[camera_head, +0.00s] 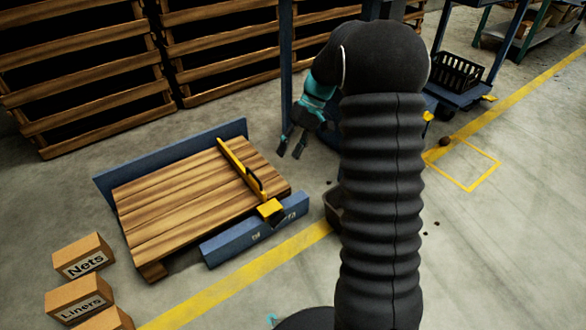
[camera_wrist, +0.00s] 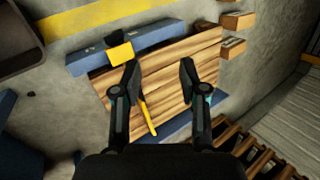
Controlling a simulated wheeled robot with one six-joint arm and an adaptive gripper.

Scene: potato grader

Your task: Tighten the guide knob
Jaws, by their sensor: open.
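I cannot make out a guide knob for certain. A small yellow part (camera_head: 427,117) shows just right of my black arm in the head view, partly hidden by it; I cannot tell if it is a knob. My gripper (camera_head: 289,152) hangs above the floor behind the pallet's right end, fingers apart and empty. In the wrist view my gripper (camera_wrist: 160,75) is open, with its two fingers apart over the view of the wooden pallet (camera_wrist: 185,57). It touches nothing that I can see. My arm hides much of the blue machine behind it.
The pallet, in a blue frame (camera_head: 250,238), carries a yellow bar (camera_head: 238,163) ending in a yellow box (camera_head: 270,209). Labelled cartons (camera_head: 82,257) stand front left. Wooden crates (camera_head: 75,70) line the back. A black crate (camera_head: 456,72) sits back right. The right floor is mostly clear.

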